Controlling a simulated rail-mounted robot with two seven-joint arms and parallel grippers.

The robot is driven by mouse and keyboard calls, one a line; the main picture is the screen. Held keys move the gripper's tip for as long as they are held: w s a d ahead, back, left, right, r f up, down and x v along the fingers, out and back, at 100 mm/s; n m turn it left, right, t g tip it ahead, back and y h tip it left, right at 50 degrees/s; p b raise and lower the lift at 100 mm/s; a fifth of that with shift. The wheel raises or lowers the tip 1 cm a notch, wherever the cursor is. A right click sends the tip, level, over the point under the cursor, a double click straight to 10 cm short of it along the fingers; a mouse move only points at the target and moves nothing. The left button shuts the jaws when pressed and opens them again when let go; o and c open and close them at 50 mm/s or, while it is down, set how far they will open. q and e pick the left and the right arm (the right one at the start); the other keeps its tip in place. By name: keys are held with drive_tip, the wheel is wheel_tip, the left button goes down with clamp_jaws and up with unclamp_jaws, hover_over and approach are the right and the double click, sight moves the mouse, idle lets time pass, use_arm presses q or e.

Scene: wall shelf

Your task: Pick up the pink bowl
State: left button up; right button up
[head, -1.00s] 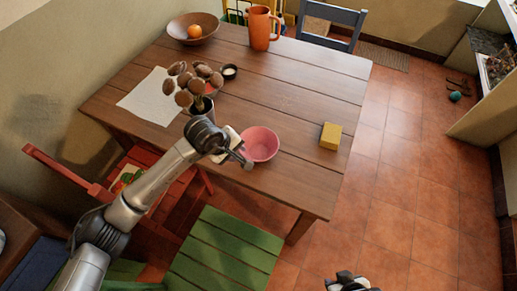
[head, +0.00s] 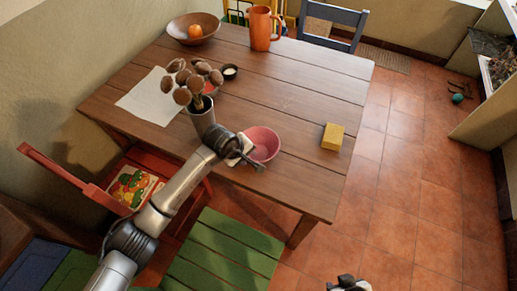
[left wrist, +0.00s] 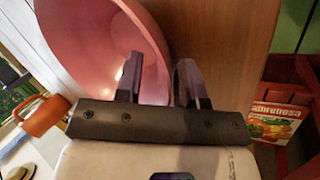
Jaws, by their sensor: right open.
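The pink bowl (head: 266,143) stands upright near the front edge of the wooden table (head: 290,95). My left gripper (head: 252,161) is at the bowl's near left rim and hides part of it. In the left wrist view, the bowl (left wrist: 85,35) fills the upper left. My left gripper (left wrist: 158,85) is open there, one finger in front of the bowl's inside, the other outside the rim. The rim shows between the fingers; contact cannot be told. My right gripper (head: 348,284) is open at the bottom edge, over the floor, away from the bowl.
A pot of brown mushroom-like stems (head: 203,118) stands left of the bowl, close to my left arm. A yellow block (head: 332,137) lies to the right. An orange pitcher (head: 261,28) and a brown bowl (head: 205,38) stand at the back. Green (head: 225,250) and red (head: 75,178) chairs are in front.

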use_arm(q)
drive_tip(key=shift+c, duration=0.2)
clamp_jaws()
idle(0.4)
